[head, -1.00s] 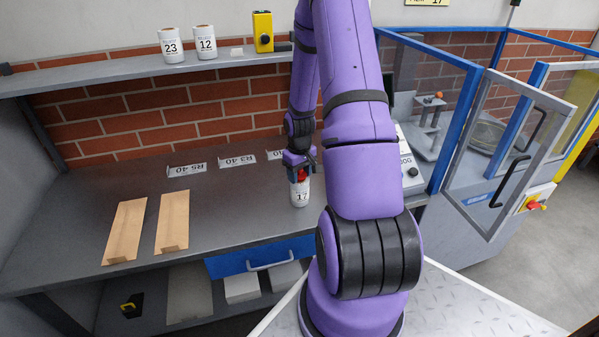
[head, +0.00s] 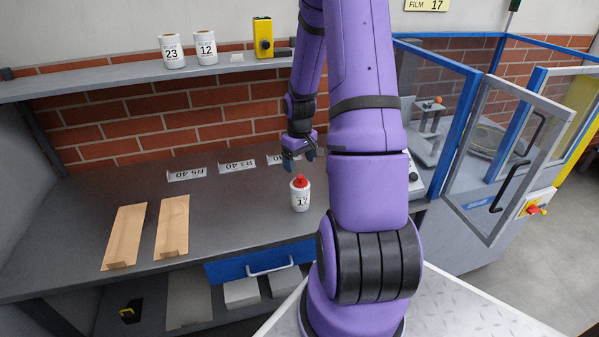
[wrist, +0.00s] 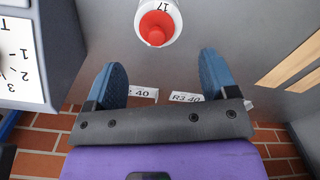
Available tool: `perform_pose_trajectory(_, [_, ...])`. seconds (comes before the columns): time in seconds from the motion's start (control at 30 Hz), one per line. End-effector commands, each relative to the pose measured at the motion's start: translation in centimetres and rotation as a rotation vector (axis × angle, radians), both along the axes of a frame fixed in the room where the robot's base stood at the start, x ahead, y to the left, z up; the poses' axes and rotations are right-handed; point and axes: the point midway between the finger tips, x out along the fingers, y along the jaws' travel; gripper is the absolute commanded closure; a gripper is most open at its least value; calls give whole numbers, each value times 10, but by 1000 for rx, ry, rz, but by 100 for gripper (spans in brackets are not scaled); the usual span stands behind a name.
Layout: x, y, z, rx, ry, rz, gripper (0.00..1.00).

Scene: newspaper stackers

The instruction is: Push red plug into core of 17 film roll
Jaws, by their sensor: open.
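The white film roll (head: 300,199) marked 17 stands upright on the grey bench. The red plug (head: 300,181) sits at its top, with its red head showing above the rim. How deep it sits in the core is hidden. In the wrist view the red plug (wrist: 157,28) covers the middle of the roll's end (wrist: 174,10). My gripper (head: 301,160) is above and behind the roll, apart from it. In the wrist view my gripper (wrist: 163,80) has its two blue fingers wide apart with nothing between them.
Rolls 23 (head: 172,51) and 12 (head: 205,48) stand on the shelf beside a yellow box (head: 263,37). Two brown envelopes (head: 125,237) lie on the bench at left. Label plates (head: 187,174) line the back. A blue-framed enclosure (head: 440,120) stands at right.

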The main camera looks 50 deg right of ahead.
Motion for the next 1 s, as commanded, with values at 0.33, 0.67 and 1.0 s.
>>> perform_pose_trajectory(0.33, [0, 0, 35, 0, 0, 0, 21])
perform_pose_trajectory(0.67, [0, 0, 37, 0, 0, 0, 21])
perform_pose_trajectory(1.0, [0, 0, 37, 0, 0, 0, 21])
